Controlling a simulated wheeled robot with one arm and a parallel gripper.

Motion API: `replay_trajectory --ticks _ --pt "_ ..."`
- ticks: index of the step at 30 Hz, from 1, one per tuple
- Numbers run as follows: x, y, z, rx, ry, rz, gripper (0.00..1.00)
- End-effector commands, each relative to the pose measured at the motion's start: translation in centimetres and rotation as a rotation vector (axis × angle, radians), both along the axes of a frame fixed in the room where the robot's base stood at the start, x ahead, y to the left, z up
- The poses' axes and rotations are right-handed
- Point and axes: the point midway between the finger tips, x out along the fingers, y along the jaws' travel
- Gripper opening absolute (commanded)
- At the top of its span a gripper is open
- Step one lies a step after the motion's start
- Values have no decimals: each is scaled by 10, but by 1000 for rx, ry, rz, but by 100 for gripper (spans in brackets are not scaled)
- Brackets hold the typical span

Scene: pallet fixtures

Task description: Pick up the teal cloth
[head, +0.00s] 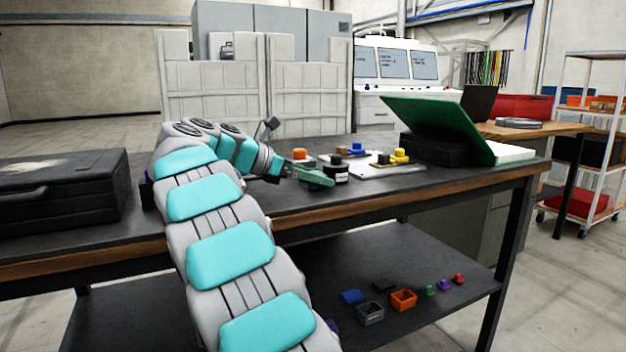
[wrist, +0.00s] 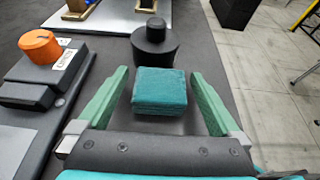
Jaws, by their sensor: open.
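The teal cloth (wrist: 160,88) is a folded, square stack lying on the dark table in the wrist view. My gripper (wrist: 163,88) is open, with one green finger to the left of the cloth and one to its right. Gaps show between the cloth and both fingers. In the head view my gripper (head: 308,176) is low over the table top, beside a black round object (head: 336,172). I cannot make out the cloth clearly in the head view, where the gripper is in the way.
The black round object also stands just beyond the cloth in the wrist view (wrist: 154,45). A dark block with an orange knob (wrist: 40,44) is at the left. A black case (head: 62,190) and a green-lidded box (head: 440,122) stand on the table (head: 430,185). The table's edge is near, at the right.

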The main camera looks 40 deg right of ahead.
Motion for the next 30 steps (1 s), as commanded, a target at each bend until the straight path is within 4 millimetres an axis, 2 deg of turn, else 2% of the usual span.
replay_trajectory --ticks 3,24,30 --pt "0 0 0 0 0 0 99" --pt "0 0 0 0 1 -1 20" --pt "0 1 0 0 0 -1 18"
